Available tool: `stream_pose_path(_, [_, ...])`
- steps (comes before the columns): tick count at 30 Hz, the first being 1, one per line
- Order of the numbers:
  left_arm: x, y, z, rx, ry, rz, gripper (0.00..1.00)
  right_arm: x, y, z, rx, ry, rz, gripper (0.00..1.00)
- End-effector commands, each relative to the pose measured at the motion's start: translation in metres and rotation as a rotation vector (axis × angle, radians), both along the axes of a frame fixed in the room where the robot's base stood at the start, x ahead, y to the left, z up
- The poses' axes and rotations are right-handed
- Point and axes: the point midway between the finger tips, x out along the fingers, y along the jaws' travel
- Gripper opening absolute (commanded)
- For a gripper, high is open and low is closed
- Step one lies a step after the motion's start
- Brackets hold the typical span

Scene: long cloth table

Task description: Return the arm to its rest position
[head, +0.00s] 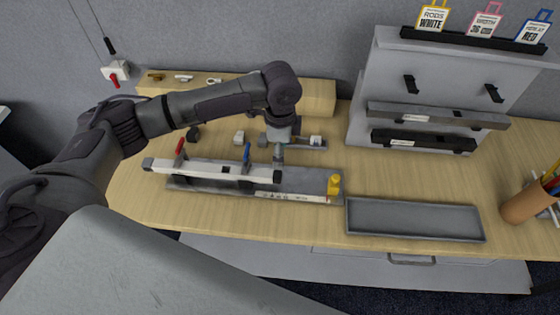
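My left arm (205,105) reaches in from the left over the workbench, bent at the elbow with its wrist pointing down. My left gripper (279,157) is low, just behind the right end of a white bar (215,170). It is small and partly hidden, so I cannot tell whether its fingers are open or whether it touches the bar. The bar lies along a grey fixture plate (305,182) with a red-handled clamp (180,147) and a blue-handled clamp (247,152). My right gripper is not in view.
A yellow piece (334,186) stands at the plate's right end. An empty grey tray (415,219) lies beside it. A pencil cup (522,206) stands far right. Small parts lie behind the plate.

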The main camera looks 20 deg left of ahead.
Motion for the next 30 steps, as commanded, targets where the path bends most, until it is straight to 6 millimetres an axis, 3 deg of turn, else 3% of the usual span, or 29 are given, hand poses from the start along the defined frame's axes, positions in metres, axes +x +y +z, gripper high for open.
stream_pose_path(6, [0.0,0.0,0.013,0.001,0.0,0.0,0.64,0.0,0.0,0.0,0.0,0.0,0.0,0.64])
stream_pose_path(22, [-0.002,-0.002,0.011,-0.003,0.0,-0.003,0.64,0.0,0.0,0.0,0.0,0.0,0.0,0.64])
stream_pose_path(26, [-0.019,-0.026,-0.005,-0.042,-0.007,-0.017,0.64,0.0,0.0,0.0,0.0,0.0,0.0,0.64])
stream_pose_path(30, [-0.057,-0.074,-0.03,-0.148,-0.04,0.001,0.64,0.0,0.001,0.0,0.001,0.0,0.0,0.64])
